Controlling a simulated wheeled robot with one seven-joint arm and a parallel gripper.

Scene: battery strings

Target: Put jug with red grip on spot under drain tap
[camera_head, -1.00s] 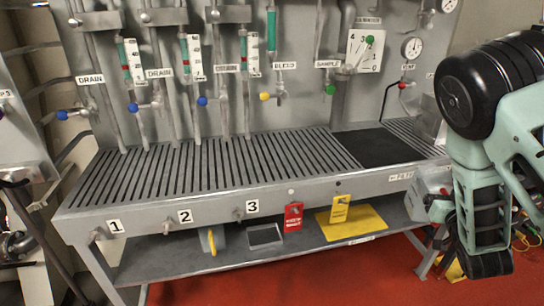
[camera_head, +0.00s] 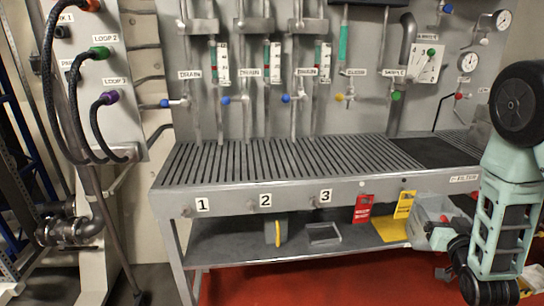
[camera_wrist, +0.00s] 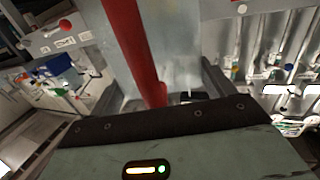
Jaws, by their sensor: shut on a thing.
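The red grip (camera_wrist: 125,40) of the jug fills the middle of the wrist view, between the dark fingers of my gripper (camera_wrist: 160,88). A pale, see-through surface behind it (camera_wrist: 180,62) looks like the jug's body. My gripper is shut on the jug. Three drain taps with blue knobs hang above the slatted bench top (camera_head: 250,165): left tap (camera_head: 165,103), middle tap (camera_head: 226,100) and right tap (camera_head: 286,98). The bench slats below them look bare.
Numbered valves 1, 2 and 3 line the bench front. Red (camera_head: 362,208) and yellow (camera_head: 404,204) tags hang in front. Hoses (camera_head: 50,90) are at the left.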

